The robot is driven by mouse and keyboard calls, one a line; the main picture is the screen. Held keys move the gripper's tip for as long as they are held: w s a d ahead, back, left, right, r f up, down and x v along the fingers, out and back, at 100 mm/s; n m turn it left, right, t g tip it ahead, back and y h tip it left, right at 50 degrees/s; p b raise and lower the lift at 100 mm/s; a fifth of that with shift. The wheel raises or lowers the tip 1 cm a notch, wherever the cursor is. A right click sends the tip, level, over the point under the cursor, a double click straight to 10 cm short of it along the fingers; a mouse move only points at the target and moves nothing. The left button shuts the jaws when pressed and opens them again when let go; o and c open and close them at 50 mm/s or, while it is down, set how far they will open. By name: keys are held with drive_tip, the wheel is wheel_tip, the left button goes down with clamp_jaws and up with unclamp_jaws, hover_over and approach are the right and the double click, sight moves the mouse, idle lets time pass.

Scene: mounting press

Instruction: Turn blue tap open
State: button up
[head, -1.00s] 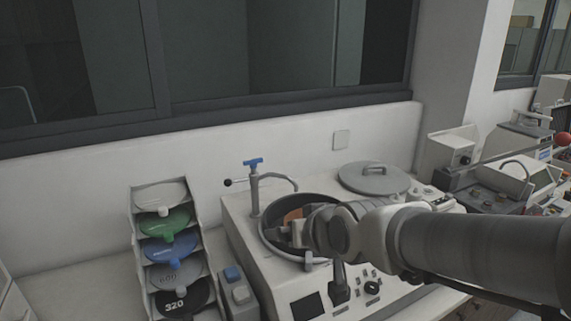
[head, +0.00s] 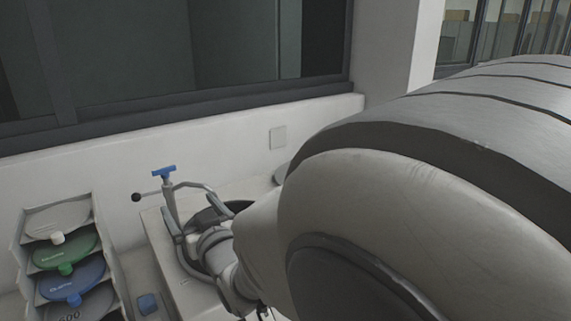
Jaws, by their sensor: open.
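The blue tap handle (head: 163,172) is a small T-shaped piece on top of a grey post, left of centre in the head view. A curved grey spout (head: 205,187) runs from the post to the right, over the round dark bowl (head: 240,206) of the machine. My gripper (head: 190,212) is open, low beside the post and below the blue handle. It appears apart from the handle. My own arm hides much of the bowl and the machine, and the exact finger positions are hard to make out.
A thin lever with a black ball (head: 136,197) sticks out left of the post. A rack of coloured discs (head: 18,262) stands at the left. A blue-topped block (head: 148,303) sits between rack and machine. The wall and window are behind.

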sight(165, 171)
drive_tip(key=p+x, duration=0.3)
drive_tip(key=x, duration=1.4)
drive_tip(key=shift+a+r, duration=0.15)
drive_tip(key=shift+a, duration=0.2)
drive_tip(key=shift+w, duration=0.1)
drive_tip(key=c, duration=1.3)
